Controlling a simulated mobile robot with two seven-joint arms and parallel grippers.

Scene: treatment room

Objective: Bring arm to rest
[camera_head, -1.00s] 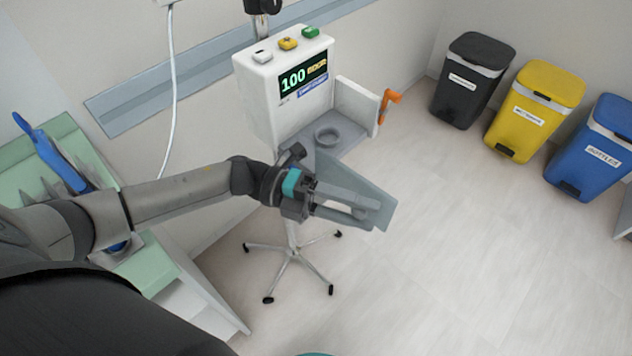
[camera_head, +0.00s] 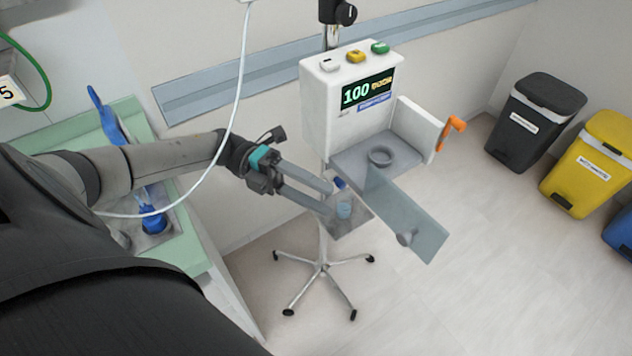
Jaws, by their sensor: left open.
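My left arm comes in from the left and reaches toward the machine on the wheeled stand. My left gripper (camera_head: 328,200) is open, with its two fingers pointing right and slightly down. Nothing shows held between them. The fingertips are in front of the stand, near a small blue-capped vial (camera_head: 343,206) on a lower grey shelf; I cannot tell whether they touch anything. The white machine (camera_head: 350,100) shows a display reading 100. Its clear grey door (camera_head: 405,220) hangs open to the right of my fingertips. My right gripper is not in view.
A green-topped counter (camera_head: 185,245) with blue items stands at the left. A white tube (camera_head: 240,80) hangs across my left arm's area. An orange lever (camera_head: 450,130) juts from the machine. Black (camera_head: 530,130) and yellow (camera_head: 590,165) bins stand right. The floor at lower right is clear.

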